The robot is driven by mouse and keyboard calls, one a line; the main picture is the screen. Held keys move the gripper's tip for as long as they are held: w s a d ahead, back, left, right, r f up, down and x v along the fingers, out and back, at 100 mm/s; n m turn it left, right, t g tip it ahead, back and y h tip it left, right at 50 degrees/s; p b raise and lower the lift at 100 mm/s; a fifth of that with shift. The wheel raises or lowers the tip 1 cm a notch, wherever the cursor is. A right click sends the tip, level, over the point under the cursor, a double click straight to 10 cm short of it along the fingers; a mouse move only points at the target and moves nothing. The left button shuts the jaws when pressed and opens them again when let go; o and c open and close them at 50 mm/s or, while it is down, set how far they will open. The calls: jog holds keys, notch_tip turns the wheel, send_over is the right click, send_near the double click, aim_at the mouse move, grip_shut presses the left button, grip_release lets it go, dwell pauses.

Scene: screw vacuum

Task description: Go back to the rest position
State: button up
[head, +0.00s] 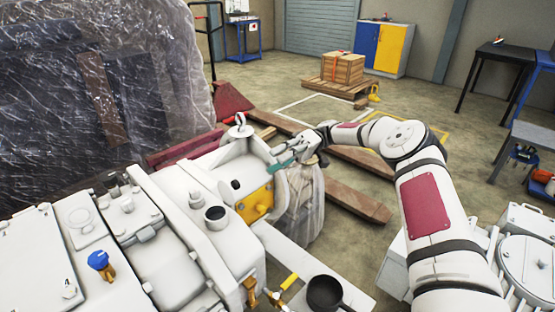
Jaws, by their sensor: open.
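My arm reaches from the lower right up and over toward the white screw vacuum (180,235). My gripper (284,158) is at the far right end of the machine, close to a yellow plate (255,203) and below and right of a lifting eye (240,126). The gripper looks small here, and its fingers point left. I see nothing held between them. I cannot tell whether the fingertips touch the machine.
A plastic-wrapped load (110,80) stands at the left behind the machine. A wooden crate (343,68) sits on a pallet farther back. Dark tables (498,55) stand at the right. A black pan-like part (325,293) is at the front. Open floor (470,150) lies right of my arm.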

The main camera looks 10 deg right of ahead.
jog(key=s+a+r+m+t+h, duration=0.2)
jog(key=s+a+r+h, duration=0.1)
jog(key=s+r+h, duration=0.4)
jog(key=s+a+r+m+t+h, duration=0.2)
jog(key=s+a+r+m+h, duration=0.15)
jog(key=s, duration=0.65)
jog(key=s+d+m+t+h, duration=0.2)
jog(key=s+d+m+t, duration=0.3)
jog(key=s, duration=0.7)
jog(key=s+d+m+t+h, duration=0.1)
jog(key=s+d+t+h, duration=0.2)
jog(key=s+d, duration=0.7)
jog(key=s+a+r+t+p, duration=0.2)
jog(key=a+r+p, duration=0.1)
jog(key=r+p, duration=1)
jog(key=shift+s+r, duration=0.15)
jog(key=shift+r, duration=0.5)
jog(key=shift+a, duration=0.15)
